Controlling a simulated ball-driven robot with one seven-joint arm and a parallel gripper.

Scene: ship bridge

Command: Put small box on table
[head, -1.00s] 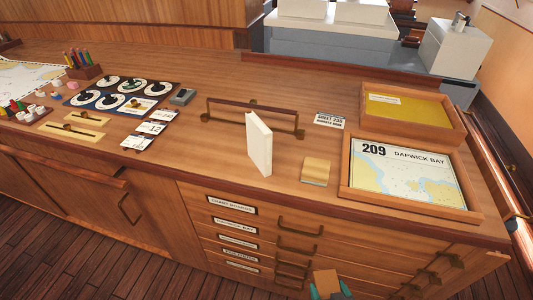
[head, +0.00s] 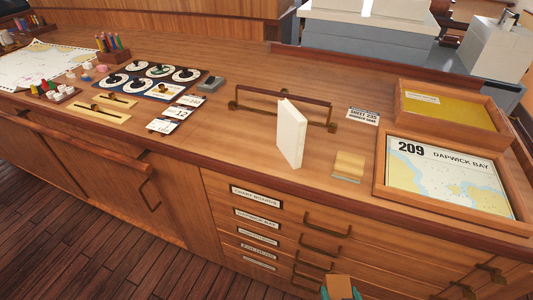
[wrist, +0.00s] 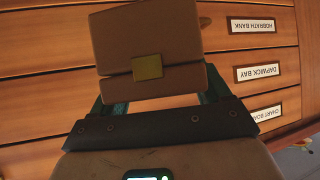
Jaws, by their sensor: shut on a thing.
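A small brown box (wrist: 150,47) with a yellow-gold square on its edge sits between the fingers of my gripper (wrist: 155,95) in the wrist view. The gripper is shut on it. In the head view the brown box (head: 339,287) shows at the bottom edge, with teal fingers beside it, in front of the drawers and below the tabletop. The wooden table (head: 225,145) is a long chart counter with drawers in its front. Most of my gripper is outside the head view.
Dials (head: 157,72) and cards lie further left. Bare wood lies left of the book.

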